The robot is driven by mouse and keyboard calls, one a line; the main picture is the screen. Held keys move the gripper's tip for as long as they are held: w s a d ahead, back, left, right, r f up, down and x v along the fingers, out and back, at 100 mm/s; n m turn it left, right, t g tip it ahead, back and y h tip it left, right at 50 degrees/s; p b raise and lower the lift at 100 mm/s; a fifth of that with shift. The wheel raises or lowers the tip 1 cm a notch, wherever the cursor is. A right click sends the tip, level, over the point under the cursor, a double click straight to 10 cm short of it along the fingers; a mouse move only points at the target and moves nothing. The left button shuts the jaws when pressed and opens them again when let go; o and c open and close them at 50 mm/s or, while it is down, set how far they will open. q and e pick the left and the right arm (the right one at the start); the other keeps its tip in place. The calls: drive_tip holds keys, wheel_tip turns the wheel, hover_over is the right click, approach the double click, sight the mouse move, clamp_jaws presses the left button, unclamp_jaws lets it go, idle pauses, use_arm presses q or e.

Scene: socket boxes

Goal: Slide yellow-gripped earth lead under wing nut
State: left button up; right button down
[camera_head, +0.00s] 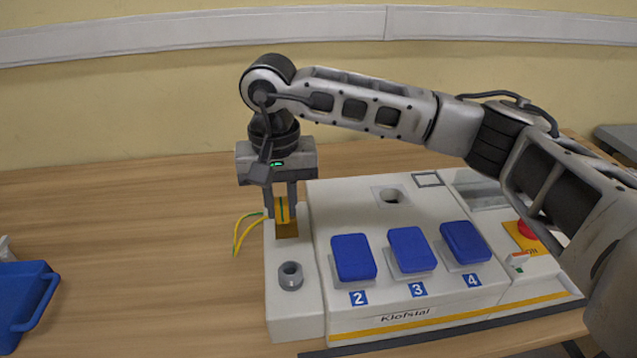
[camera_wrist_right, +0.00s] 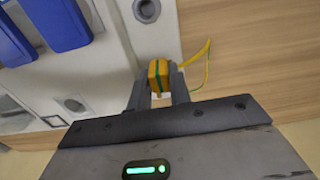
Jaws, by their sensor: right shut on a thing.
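My right gripper (camera_head: 284,207) points straight down over the back end of the narrow white block at the panel's left side. It is shut on the yellow grip (camera_head: 282,209) of the earth lead, which has a green stripe. In the right wrist view the yellow grip (camera_wrist_right: 158,76) sits between the two fingers. The yellow-green cable (camera_head: 241,232) hangs in a loop to the left. A brownish-gold block (camera_head: 287,230) shows just below the grip; I cannot tell whether they touch. I cannot make out a wing nut. My left gripper is out of view.
A grey round collar (camera_head: 291,276) stands on the white block in front of the gripper. The panel (camera_head: 383,307) carries blue covers numbered 2, 3 and 4, and a red button (camera_head: 527,230). A blue bin (camera_head: 22,305) sits at the left; the table between is clear.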

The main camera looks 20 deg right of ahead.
drive_tip(key=shift+d+f, duration=0.15)
drive_tip(key=shift+s+f+b, duration=0.15)
drive_tip(key=shift+f+b, duration=0.25)
drive_tip(key=shift+f, duration=0.15)
drive_tip(key=b, duration=0.2)
hover_over(287, 244)
drive_tip(key=s, duration=0.2)
drive_tip(key=f, duration=0.4)
drive_tip(key=shift+w+f, duration=0.2)
drive_tip(key=shift+f, duration=0.15)
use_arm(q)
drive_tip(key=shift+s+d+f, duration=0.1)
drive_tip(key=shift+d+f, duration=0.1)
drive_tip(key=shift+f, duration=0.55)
use_arm(e)
drive_tip(key=shift+f, duration=0.25)
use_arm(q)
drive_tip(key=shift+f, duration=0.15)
use_arm(e)
drive_tip(key=shift+f, duration=0.1)
use_arm(q)
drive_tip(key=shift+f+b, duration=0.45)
drive_tip(key=shift+b, duration=0.2)
use_arm(e)
drive_tip(key=shift+f, duration=0.3)
use_arm(q)
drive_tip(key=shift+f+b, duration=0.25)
drive_tip(key=shift+b, duration=0.2)
use_arm(e)
drive_tip(key=shift+f, duration=0.15)
